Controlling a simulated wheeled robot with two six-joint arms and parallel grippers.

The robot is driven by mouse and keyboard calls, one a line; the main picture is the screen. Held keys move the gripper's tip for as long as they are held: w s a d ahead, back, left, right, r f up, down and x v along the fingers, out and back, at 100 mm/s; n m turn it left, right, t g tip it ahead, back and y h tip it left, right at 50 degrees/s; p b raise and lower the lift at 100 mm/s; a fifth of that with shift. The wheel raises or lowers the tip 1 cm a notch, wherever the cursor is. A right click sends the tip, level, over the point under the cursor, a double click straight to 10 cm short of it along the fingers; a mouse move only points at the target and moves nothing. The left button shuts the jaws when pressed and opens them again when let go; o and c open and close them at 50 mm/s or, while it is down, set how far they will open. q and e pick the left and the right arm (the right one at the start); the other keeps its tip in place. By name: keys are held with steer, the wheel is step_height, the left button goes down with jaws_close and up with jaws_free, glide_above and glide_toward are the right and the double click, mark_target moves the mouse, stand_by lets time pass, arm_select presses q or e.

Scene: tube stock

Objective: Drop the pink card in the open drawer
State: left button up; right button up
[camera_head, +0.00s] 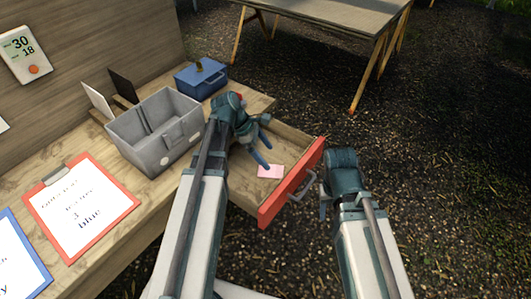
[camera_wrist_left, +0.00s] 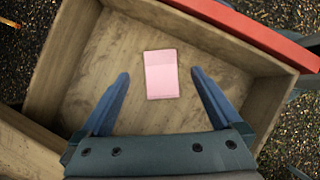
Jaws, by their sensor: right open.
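The pink card (camera_head: 270,171) lies flat on the bottom of the open drawer, and it also shows in the left wrist view (camera_wrist_left: 161,74). The drawer (camera_head: 292,182) is wooden with a red front and a grey handle, pulled out from the bench. My left gripper (camera_head: 265,143) is above the drawer with its fingers spread; in the left wrist view its fingertips (camera_wrist_left: 160,74) are apart, one on each side of the card, and nothing is between them. My right gripper (camera_head: 323,197) is open beside the drawer handle, partly hidden by its own wrist.
On the bench are a grey bin (camera_head: 155,135), a blue box (camera_head: 201,78), a red clipboard (camera_head: 82,205) and a blue-edged sheet (camera_head: 20,262). A table on trestles (camera_head: 325,15) stands behind.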

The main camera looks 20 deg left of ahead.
arm_select(q)
steer(key=shift+r, duration=0.1)
steer(key=p+v, duration=1.2)
steer(key=v, duration=0.1)
steer(key=shift+a+r, duration=0.15)
steer(key=shift+r, duration=0.1)
steer(key=shift+s, duration=0.1)
stand_by(0.6)
steer(key=s+d+f+m+y, duration=0.1)
steer(key=s+d+m+y, duration=0.2)
steer(key=s+d+m, duration=0.3)
steer(key=s+d+f+m+g+y, duration=0.1)
steer(key=s+d+m+y, duration=0.3)
steer(key=d+m, duration=0.8)
steer(key=s+m, duration=0.2)
steer(key=m, duration=0.3)
steer(key=shift+s+d+f+m, duration=0.35)
steer(key=shift+s+f+m, duration=0.05)
steer(key=shift+a, duration=0.1)
